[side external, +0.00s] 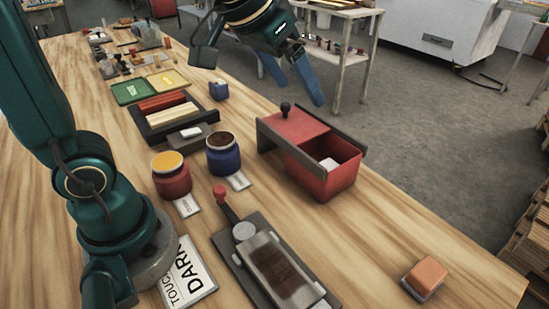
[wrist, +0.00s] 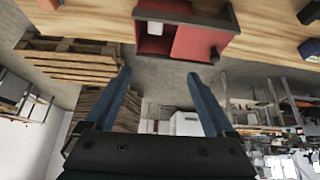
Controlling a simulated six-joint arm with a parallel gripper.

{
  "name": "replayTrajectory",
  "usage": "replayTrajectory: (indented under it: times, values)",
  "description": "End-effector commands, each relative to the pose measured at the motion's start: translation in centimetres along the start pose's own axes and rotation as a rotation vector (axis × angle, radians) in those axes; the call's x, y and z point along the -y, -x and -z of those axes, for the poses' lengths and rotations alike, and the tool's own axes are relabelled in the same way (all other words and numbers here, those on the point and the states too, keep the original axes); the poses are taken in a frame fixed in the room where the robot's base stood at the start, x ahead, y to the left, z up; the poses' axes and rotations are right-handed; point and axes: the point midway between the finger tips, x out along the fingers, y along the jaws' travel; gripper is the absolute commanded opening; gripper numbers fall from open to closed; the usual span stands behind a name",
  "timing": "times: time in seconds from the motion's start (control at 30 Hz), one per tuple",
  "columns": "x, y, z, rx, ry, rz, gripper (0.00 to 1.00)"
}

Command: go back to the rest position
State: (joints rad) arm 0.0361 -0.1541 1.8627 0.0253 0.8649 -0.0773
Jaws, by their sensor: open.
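My gripper (side external: 290,80) is raised above the far side of the bench in the side external view, clear of every object. Its two blue fingers are apart with nothing between them. In the wrist view the open fingers of my gripper (wrist: 163,95) frame only floor and background. A red box (side external: 325,170) with a dark knob on its lid and a white item inside stands on the bench below and in front of the gripper. The red box also shows at the top of the wrist view (wrist: 190,43).
The wooden bench (side external: 430,245) holds a jar with a yellow top (side external: 171,175), a blue jar (side external: 223,155), a tray with red and cream bars (side external: 172,118), a dark-filled grey tray (side external: 275,270) and an orange block (side external: 427,274). A side table (side external: 345,50) stands behind.

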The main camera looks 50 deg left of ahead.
Motion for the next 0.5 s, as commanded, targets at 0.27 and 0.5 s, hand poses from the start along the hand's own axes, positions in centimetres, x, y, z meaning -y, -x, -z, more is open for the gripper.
replayTrajectory:
  times: [0.27, 0.5]
  values:
    - [0.9, 3.5, -7.7, -0.026, -0.001, 0.004, 0.89]
    - [1.1, 2.9, -13.7, 0.034, -0.016, 0.003, 0.89]
